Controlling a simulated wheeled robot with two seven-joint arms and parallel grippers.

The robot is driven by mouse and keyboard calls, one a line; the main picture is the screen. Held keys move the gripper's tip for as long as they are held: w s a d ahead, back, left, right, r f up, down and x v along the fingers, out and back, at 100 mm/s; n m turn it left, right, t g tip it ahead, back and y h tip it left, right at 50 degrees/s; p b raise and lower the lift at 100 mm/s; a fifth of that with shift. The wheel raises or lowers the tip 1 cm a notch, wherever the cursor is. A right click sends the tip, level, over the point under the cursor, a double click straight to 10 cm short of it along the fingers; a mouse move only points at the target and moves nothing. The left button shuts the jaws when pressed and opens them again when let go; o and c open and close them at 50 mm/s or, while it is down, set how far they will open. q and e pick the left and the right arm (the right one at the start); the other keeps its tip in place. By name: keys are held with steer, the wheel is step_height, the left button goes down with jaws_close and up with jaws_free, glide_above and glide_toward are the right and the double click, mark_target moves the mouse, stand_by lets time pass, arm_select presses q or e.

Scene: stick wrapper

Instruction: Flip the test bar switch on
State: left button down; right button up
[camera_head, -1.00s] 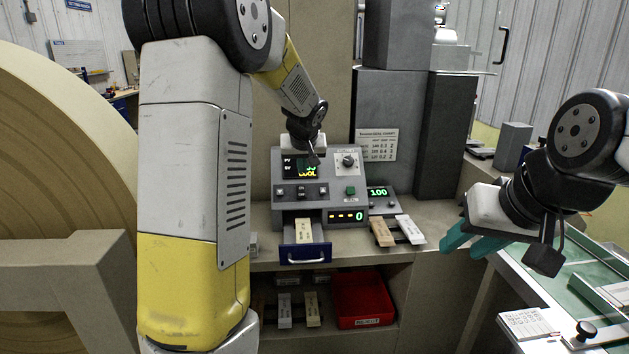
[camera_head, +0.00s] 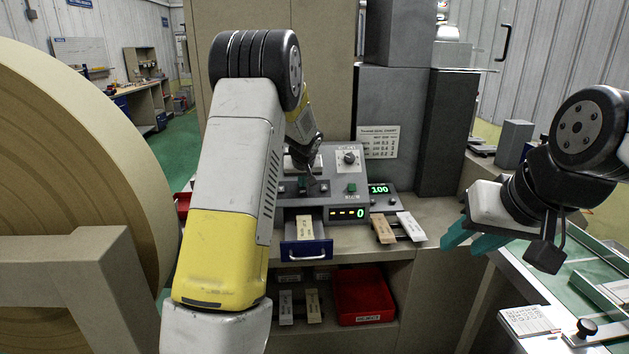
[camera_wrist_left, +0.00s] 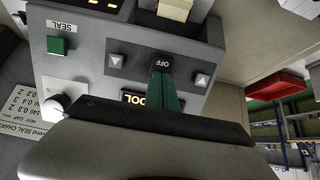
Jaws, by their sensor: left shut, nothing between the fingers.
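The grey control box (camera_head: 340,205) stands on the bench in the middle of the head view. A dark switch marked OFF (camera_wrist_left: 162,64) sits between two arrow buttons on its panel in the left wrist view. My left gripper is shut and empty, its teal fingertips (camera_wrist_left: 168,82) right at the OFF switch; I cannot tell whether they touch it. In the head view these fingertips (camera_head: 303,184) are at the middle of the panel's button row. My right gripper (camera_head: 468,240) is open and empty at the right, away from the box.
A blue drawer (camera_head: 306,250) holding a strip is pulled out below. A red bin (camera_head: 362,297) is on the lower shelf. Labelled strips (camera_head: 410,226) lie right of the box.

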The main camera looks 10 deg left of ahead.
arm_select(q)
steer(key=shift+w+a+f+g, duration=0.1)
steer(key=shift+w+a+g, duration=0.05)
steer(key=shift+w+g, duration=0.3)
stand_by(0.4)
steer(key=shift+r, duration=0.85)
steer(key=w+a+r+v, duration=0.1)
steer(key=w+v, duration=0.1)
steer(key=v, duration=1.1)
steer(key=shift+r, duration=0.6)
steer(key=shift+d, duration=0.1)
